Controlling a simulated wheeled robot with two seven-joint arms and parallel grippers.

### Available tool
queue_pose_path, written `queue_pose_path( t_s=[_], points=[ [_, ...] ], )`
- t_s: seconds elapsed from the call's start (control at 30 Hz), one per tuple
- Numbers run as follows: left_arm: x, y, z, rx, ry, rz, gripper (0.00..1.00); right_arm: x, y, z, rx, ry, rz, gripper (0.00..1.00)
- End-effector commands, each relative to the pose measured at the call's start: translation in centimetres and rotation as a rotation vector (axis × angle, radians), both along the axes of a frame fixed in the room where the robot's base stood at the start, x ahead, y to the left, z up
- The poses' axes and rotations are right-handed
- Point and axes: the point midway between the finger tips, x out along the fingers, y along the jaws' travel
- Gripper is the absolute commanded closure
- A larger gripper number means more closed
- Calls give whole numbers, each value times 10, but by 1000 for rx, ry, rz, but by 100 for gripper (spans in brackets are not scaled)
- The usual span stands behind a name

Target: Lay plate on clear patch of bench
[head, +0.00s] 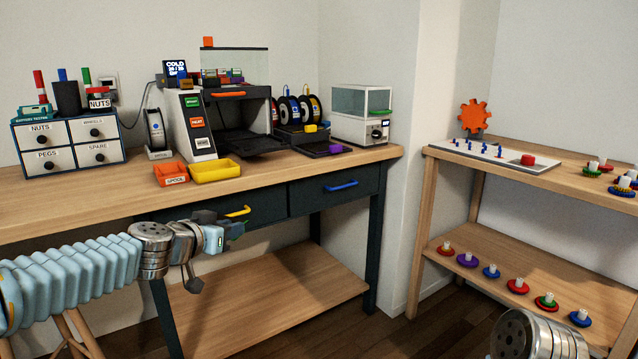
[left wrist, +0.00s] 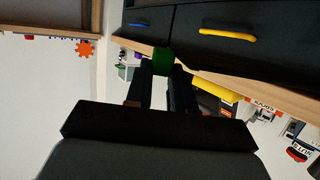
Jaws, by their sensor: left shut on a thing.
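My left gripper (head: 238,226) hangs in front of the bench's left drawer, below the bench top and just under the yellow handle. It is shut on a small green block (left wrist: 163,60), which shows between the fingertips in the left wrist view. A dark flat plate (head: 258,144) sticks out of the open printer (head: 243,105) on the bench, apart from my gripper. I cannot tell whether this is the task's plate. The wooden bench (head: 292,172) has a bare strip along its front right. My right gripper is out of view; only my right wrist shows at bottom right.
An orange bin (head: 170,174) and a yellow bin (head: 216,171) stand at the bench's front. A dark tray (head: 318,150) with a purple piece lies right of the printer. Yellow (head: 238,211) and blue (head: 341,187) drawer handles jut out. A shelf (head: 590,185) stands at right.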

Motion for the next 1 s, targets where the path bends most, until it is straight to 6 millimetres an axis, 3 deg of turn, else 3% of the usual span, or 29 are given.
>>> queue_pose_path(
  t_s=[0.37, 0.5, 0.77, 0.87, 1.0],
  points=[
    [6, 3, -33, 1, -1, 72, 100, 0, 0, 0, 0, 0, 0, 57],
    [7, 4, -66, 4, 0, 133, 100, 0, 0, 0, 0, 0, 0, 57],
    [3, 7, -103, 3, -1, 209, 100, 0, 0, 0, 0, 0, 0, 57],
    [-4, 7, -133, 5, 3, 257, 100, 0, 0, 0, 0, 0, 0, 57],
    [-28, 11, -180, 2, 6, 338, 100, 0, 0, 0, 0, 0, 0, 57]
  ],
)
